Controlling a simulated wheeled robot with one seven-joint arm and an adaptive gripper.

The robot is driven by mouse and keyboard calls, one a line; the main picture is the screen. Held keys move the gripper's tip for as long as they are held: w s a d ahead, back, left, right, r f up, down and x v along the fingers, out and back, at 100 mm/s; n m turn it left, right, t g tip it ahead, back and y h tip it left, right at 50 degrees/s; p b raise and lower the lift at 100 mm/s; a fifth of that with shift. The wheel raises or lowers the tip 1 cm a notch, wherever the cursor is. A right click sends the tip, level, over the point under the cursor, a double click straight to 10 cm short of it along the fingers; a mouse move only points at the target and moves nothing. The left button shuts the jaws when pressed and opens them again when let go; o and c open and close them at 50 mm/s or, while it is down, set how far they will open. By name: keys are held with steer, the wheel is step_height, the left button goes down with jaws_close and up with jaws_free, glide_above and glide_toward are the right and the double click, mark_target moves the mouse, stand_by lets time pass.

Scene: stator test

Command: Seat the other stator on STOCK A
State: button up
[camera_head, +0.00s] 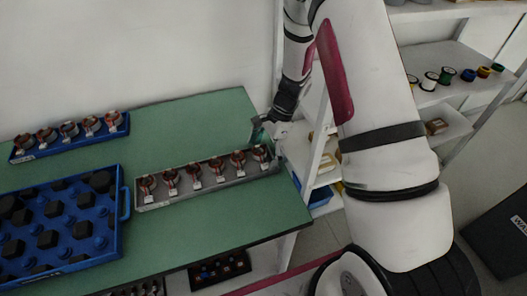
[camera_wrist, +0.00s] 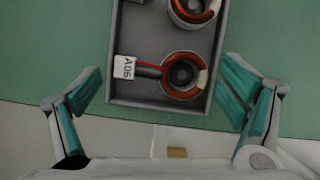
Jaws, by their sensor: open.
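My gripper (camera_head: 268,132) is at the right end of a long grey tray (camera_head: 210,186) on the green table. In the wrist view my gripper (camera_wrist: 163,78) is open, its fingers on either side of the tray's end, with nothing held. The end stator (camera_wrist: 183,75), a copper-wound ring with a dark centre, lies between the fingers and just ahead. Another stator (camera_wrist: 192,8) is partly cut off above. The grey tray holds a row of several stators. No STOCK A label is readable.
A narrow blue rack (camera_head: 70,145) at the back left holds several stators. A large blue tray (camera_head: 122,235) with black and blue pieces stands at the front left. White shelving (camera_head: 312,165) is close right of the table. Green tabletop (camera_head: 190,115) is clear behind the grey tray.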

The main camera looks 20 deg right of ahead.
steer(key=shift+r, duration=0.1)
steer(key=shift+r+p, duration=0.8)
steer(key=shift+r, duration=1.6)
steer(key=shift+o, duration=0.6)
steer(key=shift+o, duration=0.6)
steer(key=v, duration=1.2)
